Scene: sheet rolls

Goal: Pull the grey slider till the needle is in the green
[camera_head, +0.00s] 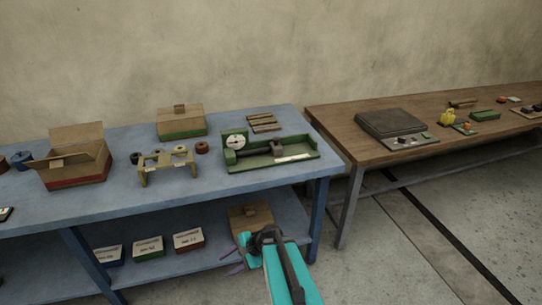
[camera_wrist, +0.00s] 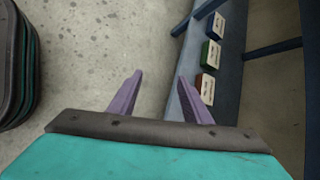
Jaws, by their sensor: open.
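A green bench fixture (camera_head: 243,165) stands near the right end of the blue table, with a round white dial (camera_head: 235,141) at its left end. A dark bar or slider (camera_head: 262,151) lies in its tray; the needle's exact position is too small to tell. My gripper (camera_head: 234,262) is low in front of the table, well apart from the fixture. In the wrist view my gripper (camera_wrist: 160,95) shows two purple fingers spread apart with nothing between them, above the concrete floor.
The blue table (camera_head: 110,205) also holds a cardboard box (camera_head: 75,172), a yellow stand (camera_head: 167,167) and a closed box (camera_head: 181,122). Small boxes (camera_head: 188,240) sit on its lower shelf. A wooden table (camera_head: 335,120) stands at right. Open floor lies in front.

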